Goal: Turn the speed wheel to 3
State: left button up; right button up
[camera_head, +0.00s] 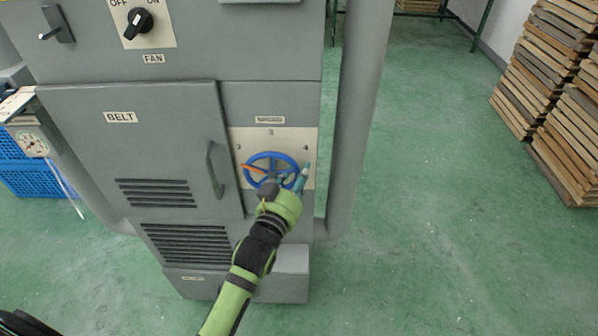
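The blue speed wheel (252,162) is mounted on a pale plate (306,133) low on the front of the grey machine. An orange pointer on the wheel points left and slightly up. A 3 is printed at the top of the plate and a 4 at the upper right; a small mark at the upper left is hard to read. My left gripper (293,181) is at the lower right of the wheel, with teal fingertips at its rim. It hides that part of the rim, and whether the fingers grip it is unclear. My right gripper is not in view.
Left of the wheel is the BELT door (85,150) with a protruding handle (214,170). A FAN switch (138,22) is above. A grey post (358,110) rises right of the machine. Stacked wooden trays (545,90) stand far right; the green floor between is clear.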

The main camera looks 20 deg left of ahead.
aim_at(285, 187)
pick_arm(q)
jog(key=shift+w, duration=0.15)
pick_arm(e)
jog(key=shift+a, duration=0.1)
pick_arm(q)
grip_shut()
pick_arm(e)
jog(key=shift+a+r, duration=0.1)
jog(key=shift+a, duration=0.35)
